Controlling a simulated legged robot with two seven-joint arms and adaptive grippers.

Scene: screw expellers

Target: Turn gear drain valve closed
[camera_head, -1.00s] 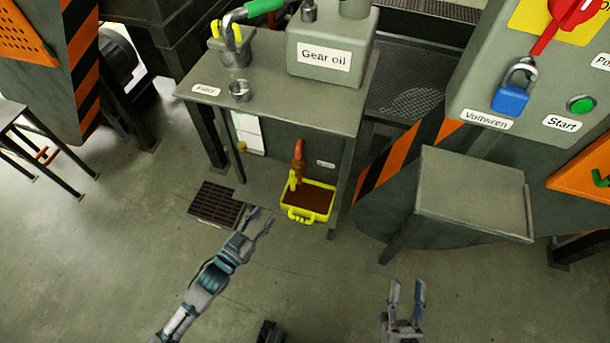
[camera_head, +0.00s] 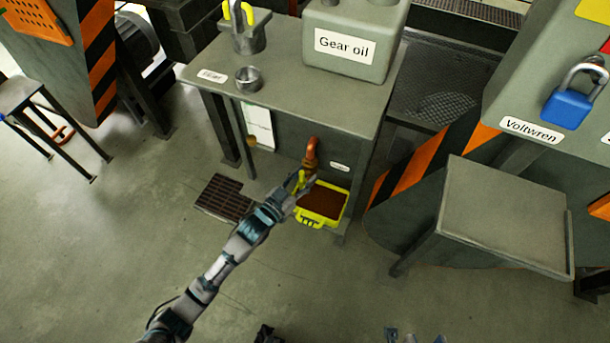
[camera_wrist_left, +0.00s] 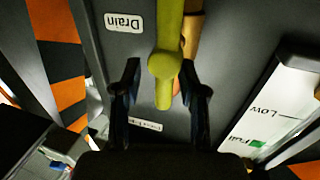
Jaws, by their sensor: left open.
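The drain valve's yellow handle (camera_wrist_left: 168,62) hangs between the two fingers of my left gripper (camera_wrist_left: 161,85) in the left wrist view. The fingers are open on either side of it, with gaps showing. In the head view my left gripper (camera_head: 303,186) is at the valve, just below the orange-copper drain pipe (camera_head: 311,155), and partly hides the handle. A "Drain" label (camera_wrist_left: 124,23) is on the grey panel beside the handle. My right gripper (camera_head: 412,337) shows only its parted fingertips at the bottom edge of the head view, away from the valve.
A yellow tray (camera_head: 306,220) of brown liquid sits under the pipe. The grey table (camera_head: 300,106) above carries a gear oil tank (camera_head: 348,70) and a metal cup (camera_head: 248,79). A floor grate (camera_head: 222,199) lies left of the tray. A small grey stand (camera_head: 505,215) is to the right.

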